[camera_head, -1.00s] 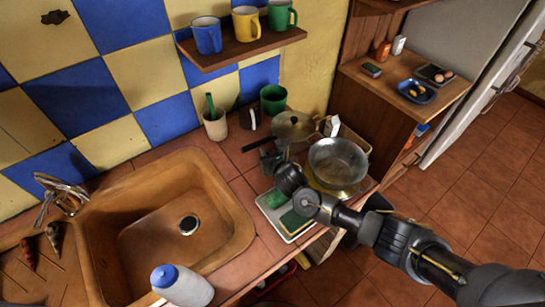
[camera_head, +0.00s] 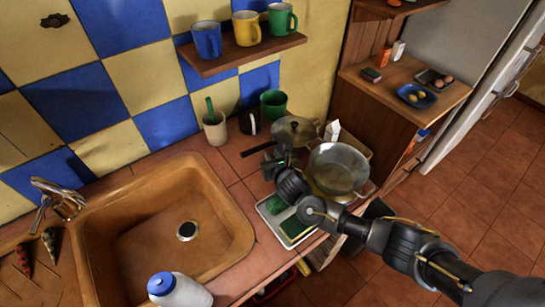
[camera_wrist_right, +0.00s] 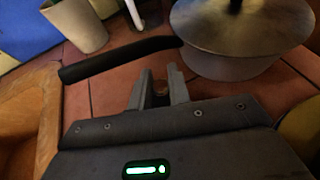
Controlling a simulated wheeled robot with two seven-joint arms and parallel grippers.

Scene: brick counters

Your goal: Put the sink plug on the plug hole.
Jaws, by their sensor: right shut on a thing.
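The brown sink (camera_head: 120,215) is at the left in the head view. The plug hole (camera_head: 187,231), a pale ring with a dark centre, is uncovered in its floor. My right gripper (camera_head: 274,160) is low over the tiled counter, right of the sink and beside the stove pots. In the right wrist view, its fingers (camera_wrist_right: 158,88) are close together on a small dark piece (camera_wrist_right: 160,92), which seems to be the sink plug. The fingers hide most of it. My left gripper is not in view.
A lidded pan (camera_head: 296,130) with a black handle (camera_wrist_right: 120,57) stands just beyond my right gripper. A steel pot (camera_head: 338,168) and a tray with green sponges (camera_head: 298,226) are close to my arm.

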